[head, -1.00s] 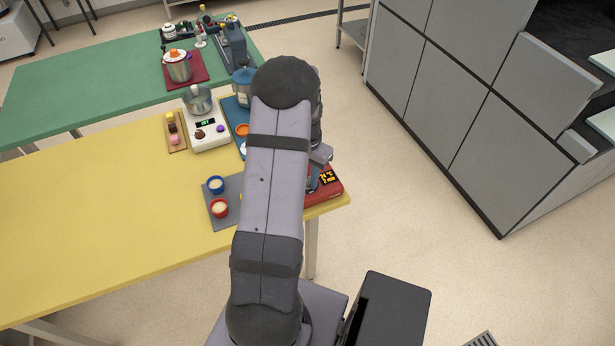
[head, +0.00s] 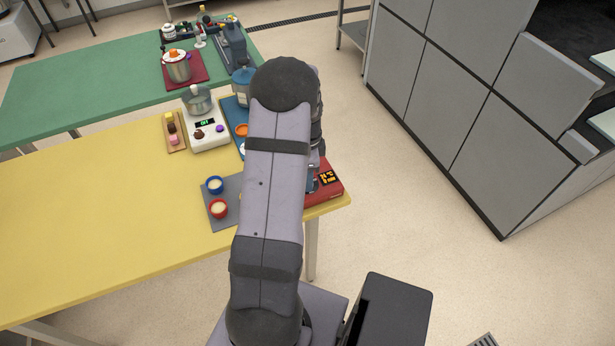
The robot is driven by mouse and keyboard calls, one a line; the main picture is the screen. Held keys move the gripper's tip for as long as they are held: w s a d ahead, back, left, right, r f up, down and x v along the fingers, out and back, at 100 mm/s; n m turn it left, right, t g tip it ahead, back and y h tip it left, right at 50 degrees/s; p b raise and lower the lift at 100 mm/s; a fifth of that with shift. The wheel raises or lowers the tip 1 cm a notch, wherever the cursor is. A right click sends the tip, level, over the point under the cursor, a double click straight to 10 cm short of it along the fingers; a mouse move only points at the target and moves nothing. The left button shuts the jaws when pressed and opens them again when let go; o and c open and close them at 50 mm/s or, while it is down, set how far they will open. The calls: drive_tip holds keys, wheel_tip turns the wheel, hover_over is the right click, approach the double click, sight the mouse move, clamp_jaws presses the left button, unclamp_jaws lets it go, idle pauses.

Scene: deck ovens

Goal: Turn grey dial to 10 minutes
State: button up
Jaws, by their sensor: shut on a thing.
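A red device (head: 334,189) with an orange-lit black display (head: 329,178) sits at the right end of the yellow table. The display has two lines, too small to read surely. My gripper (head: 313,182) is down at the device's left part, just left of the display, mostly hidden behind my own arm. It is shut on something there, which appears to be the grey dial. The dial itself and the fingertips' contact with it are hidden.
A white scale (head: 209,135) and a blue tray (head: 231,110) stand behind. The table's left is clear.

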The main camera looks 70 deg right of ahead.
drive_tip(key=shift+m, duration=0.7)
drive_tip(key=o, duration=1.1)
drive_tip(key=shift+c, duration=0.2)
drive_tip(key=shift+r, duration=0.1)
drive_tip(key=shift+r+b, duration=1.15)
drive_tip(key=shift+r, duration=2.5)
